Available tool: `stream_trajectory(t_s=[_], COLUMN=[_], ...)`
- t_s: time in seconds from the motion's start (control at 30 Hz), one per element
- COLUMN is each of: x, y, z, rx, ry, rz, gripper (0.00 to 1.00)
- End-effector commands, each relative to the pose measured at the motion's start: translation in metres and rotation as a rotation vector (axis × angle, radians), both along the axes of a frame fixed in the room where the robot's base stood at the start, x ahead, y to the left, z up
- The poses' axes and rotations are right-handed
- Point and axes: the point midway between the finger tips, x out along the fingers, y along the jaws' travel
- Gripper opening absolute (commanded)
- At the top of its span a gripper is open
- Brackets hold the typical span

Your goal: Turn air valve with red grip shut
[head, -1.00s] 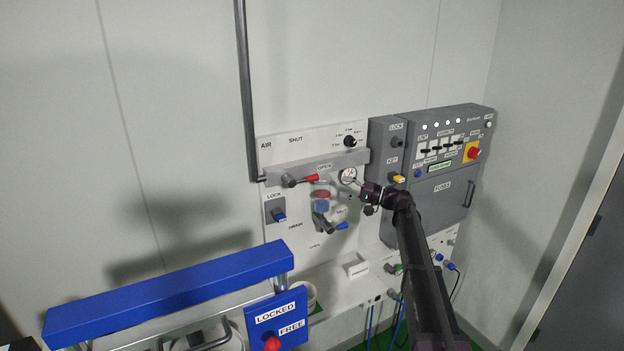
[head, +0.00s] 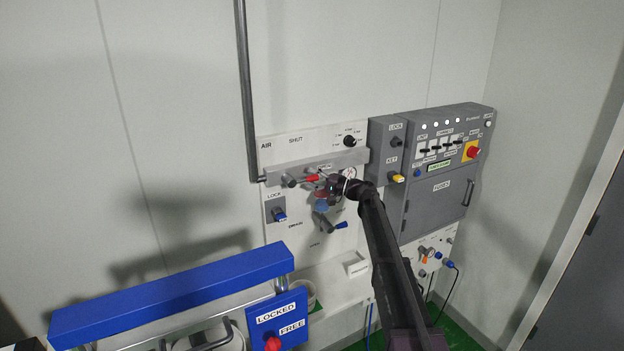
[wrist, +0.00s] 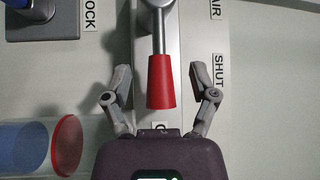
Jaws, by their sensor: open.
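The air valve's red grip (head: 311,178) points right along the grey pipe bar, toward the OPEN label, in the head view. In the wrist view the red grip (wrist: 162,81) hangs from its metal lever (wrist: 158,22), between the fingers. My gripper (wrist: 161,88) is open, with one finger on each side of the grip and a visible gap on both sides. In the head view my gripper (head: 322,181) is at the grip's right end, and its fingers are hard to make out. The SHUT label (head: 296,140) is above the bar.
A clear cylinder with a red disc (wrist: 67,144) and blue part sits close to my gripper. A blue-handled drain valve (head: 330,224) is below. A lock switch (head: 278,214) is at left. The grey control box (head: 440,190) stands right. A blue bar (head: 170,292) crosses the front left.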

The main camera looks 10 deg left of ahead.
Motion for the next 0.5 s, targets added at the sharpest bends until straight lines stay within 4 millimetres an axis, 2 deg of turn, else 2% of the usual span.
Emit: stream_trajectory(t_s=[0.27, 0.5], x=[0.0001, 0.0000], y=[0.0005, 0.0006], z=[0.0000, 0.0000], rx=[0.000, 0.000], ry=[0.000, 0.000], rz=[0.000, 0.000], gripper=[0.75, 0.04])
